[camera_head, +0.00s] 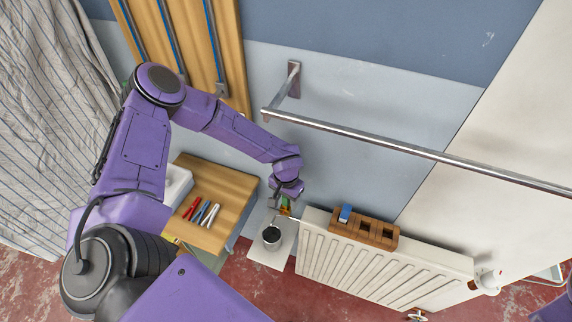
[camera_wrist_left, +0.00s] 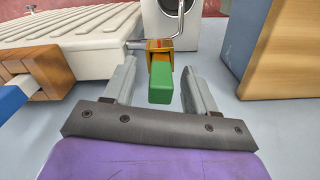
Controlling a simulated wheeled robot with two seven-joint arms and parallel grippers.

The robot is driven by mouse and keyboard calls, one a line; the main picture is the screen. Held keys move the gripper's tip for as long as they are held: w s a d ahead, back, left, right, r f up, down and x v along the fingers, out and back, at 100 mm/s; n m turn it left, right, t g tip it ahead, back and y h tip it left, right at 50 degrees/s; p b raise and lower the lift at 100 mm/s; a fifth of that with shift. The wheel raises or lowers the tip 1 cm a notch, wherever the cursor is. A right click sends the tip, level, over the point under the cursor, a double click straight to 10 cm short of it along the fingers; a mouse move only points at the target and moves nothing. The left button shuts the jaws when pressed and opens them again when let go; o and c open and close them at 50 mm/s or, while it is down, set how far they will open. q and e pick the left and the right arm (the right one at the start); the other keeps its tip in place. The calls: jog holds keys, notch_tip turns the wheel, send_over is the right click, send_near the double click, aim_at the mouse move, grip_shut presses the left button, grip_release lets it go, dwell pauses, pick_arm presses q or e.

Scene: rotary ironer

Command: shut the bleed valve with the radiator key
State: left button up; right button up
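A green block-shaped handle (camera_wrist_left: 160,82) stands in front of an orange-yellow fitting (camera_wrist_left: 158,52) beside the end of the white radiator (camera_head: 372,262). I cannot tell which of these is the radiator key and which is the bleed valve. A thin bent metal rod (camera_wrist_left: 182,18) shows behind the fitting. My left gripper (camera_head: 284,203) is at the radiator's left end. In the left wrist view, its fingers (camera_wrist_left: 158,90) are open on either side of the green handle, with gaps on both sides. In the head view the gripper partly hides the fitting. My right gripper is not visible.
A brown wooden rack (camera_head: 378,236) with a blue item (camera_head: 345,214) sits on the radiator. A wooden table (camera_head: 231,186) holds red and blue tools. A metal rail (camera_head: 380,145) crosses above.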

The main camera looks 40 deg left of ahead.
pick_arm(q)
notch_tip(320, 180, up, 10)
jog(key=shift+r+b, duration=0.25)
jog(key=shift+b, duration=0.4)
